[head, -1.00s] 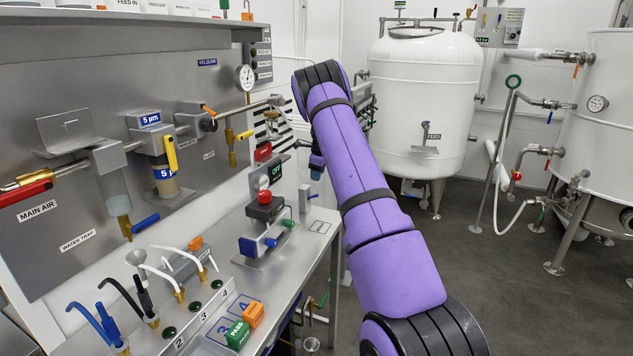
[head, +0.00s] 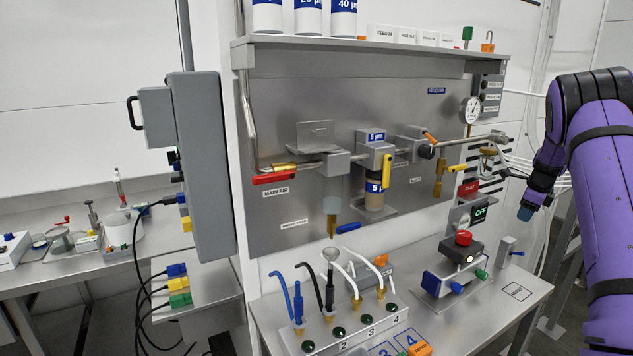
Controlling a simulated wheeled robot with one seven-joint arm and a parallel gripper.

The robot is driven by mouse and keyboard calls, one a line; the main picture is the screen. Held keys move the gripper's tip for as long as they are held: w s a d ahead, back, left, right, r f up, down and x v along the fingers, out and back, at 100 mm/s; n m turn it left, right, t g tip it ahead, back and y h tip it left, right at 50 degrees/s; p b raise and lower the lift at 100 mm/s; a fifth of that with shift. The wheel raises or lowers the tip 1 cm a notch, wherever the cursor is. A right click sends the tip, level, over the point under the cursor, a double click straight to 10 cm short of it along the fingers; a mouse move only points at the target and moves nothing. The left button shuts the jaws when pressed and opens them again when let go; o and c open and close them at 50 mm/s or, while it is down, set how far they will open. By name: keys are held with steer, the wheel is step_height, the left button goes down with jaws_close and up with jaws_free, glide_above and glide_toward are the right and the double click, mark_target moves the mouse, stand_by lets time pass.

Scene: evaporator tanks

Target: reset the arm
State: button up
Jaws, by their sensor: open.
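My purple arm stands at the right edge of the head view, bent at a black joint near the top. Its end hangs down to my gripper (head: 527,212), which is right of the bench equipment and in front of the grey and white wall area. The gripper is small and partly turned away in this view, and nothing shows held in it. It is apart from the bench top. The rest of the arm is cut off by the right picture edge.
A steel panel (head: 270,215) with pipes and valves stands mid-view. Below it, a bench (head: 470,300) carries a red-button box (head: 463,238) and a hose manifold (head: 345,325). A grey cabinet (head: 200,165) stands left. A second bench (head: 60,262) holds small instruments.

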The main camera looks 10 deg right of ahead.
steer(key=s+a+r+n, duration=0.5)
steer(key=a+r+n, duration=0.1)
steer(key=a+r, duration=0.75)
steer(key=s+a+r+n+t+y, duration=0.1)
steer(key=s+a+r+n, duration=0.75)
steer(key=s+a, duration=0.5)
steer(key=s+a+n, duration=0.4)
steer(key=s+a, duration=0.1)
steer(key=s, duration=0.3)
steer(key=s+a+f+n, duration=0.1)
steer(key=s+a+n, duration=0.4)
steer(key=s, duration=0.4)
steer(key=s+a+n+t, duration=0.1)
steer(key=s+a+n, duration=0.3)
steer(key=s, duration=0.5)
steer(key=shift+a+f, duration=0.3)
steer(key=shift+a, duration=0.2)
